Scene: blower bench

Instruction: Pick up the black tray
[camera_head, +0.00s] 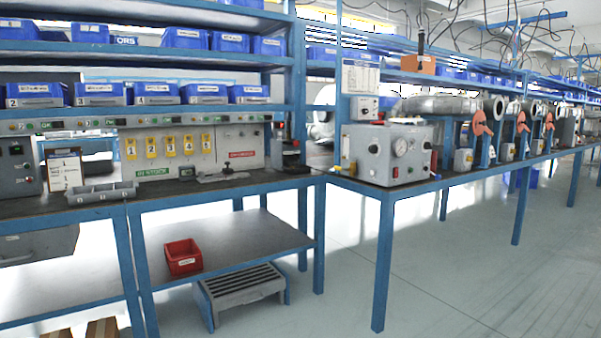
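No tray that is plainly black stands out in the head view. A grey, low tray with compartments (100,193) sits at the front edge of the same bench, further left. My gripper is not in view.
The blue-framed workbench (200,188) has shelves of blue bins above. A red bin (183,257) sits on its lower shelf, and a grey step (240,288) stands beneath. A grey gauge box (388,154) stands on the right bench. The floor at right is clear.

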